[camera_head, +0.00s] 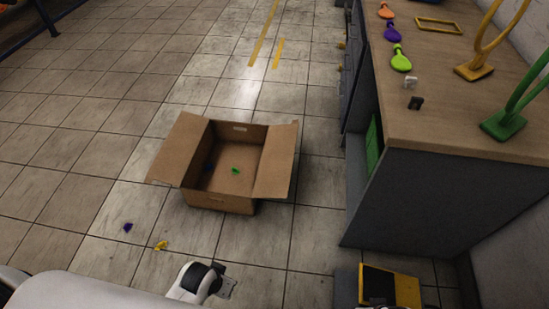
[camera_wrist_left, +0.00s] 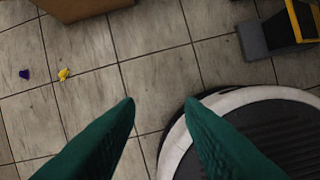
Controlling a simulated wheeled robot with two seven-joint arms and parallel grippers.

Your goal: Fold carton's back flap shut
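The open brown carton (camera_head: 218,198) stands on the tiled floor in the middle of the head view. Its left flap (camera_head: 177,150) and right flap (camera_head: 275,165) are spread outward. The back wall with a handle slot shows, but I cannot make out where the back flap lies. A small blue thing and a green thing (camera_head: 235,170) lie inside. A bottom part of the carton (camera_wrist_left: 82,8) shows at the top of the left wrist view. My left gripper (camera_wrist_left: 161,101) is open and empty, over the floor in front of the carton. My right gripper is not in view.
A purple piece (camera_head: 128,227) and a yellow piece (camera_head: 161,245) lie on the floor front-left of the carton. A yellow-black box (camera_head: 390,287) stands at bottom right. Floor left of the carton is clear.

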